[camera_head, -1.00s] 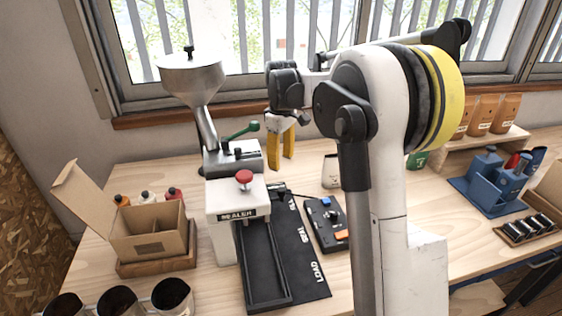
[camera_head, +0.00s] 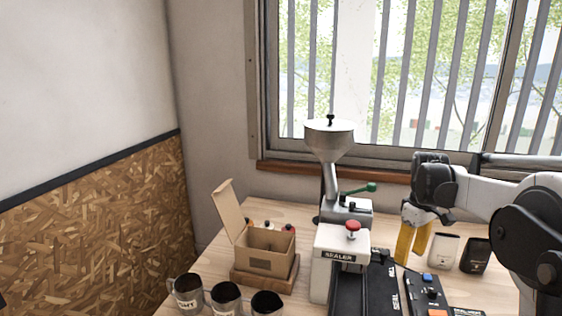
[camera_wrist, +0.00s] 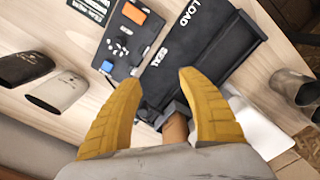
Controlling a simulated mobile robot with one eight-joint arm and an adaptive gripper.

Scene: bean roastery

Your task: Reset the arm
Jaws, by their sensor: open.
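My gripper (camera_head: 412,243) has yellow fingers and hangs over the bench, to the right of the sealer. In the wrist view my gripper (camera_wrist: 160,95) is open with a clear gap between its fingers and nothing held. Below it in that view are the sealer's black plate (camera_wrist: 205,45) and a dark control box (camera_wrist: 130,38). My arm fills the right side of the head view and hides that part of the bench.
The white sealer (camera_head: 338,262) with a red knob stands near a metal hopper machine (camera_head: 330,140). An open cardboard box (camera_head: 265,253) and several metal cups (camera_head: 227,297) are to the left. Two pouches, one pale (camera_head: 444,250) and one black (camera_head: 474,254), stand near my gripper.

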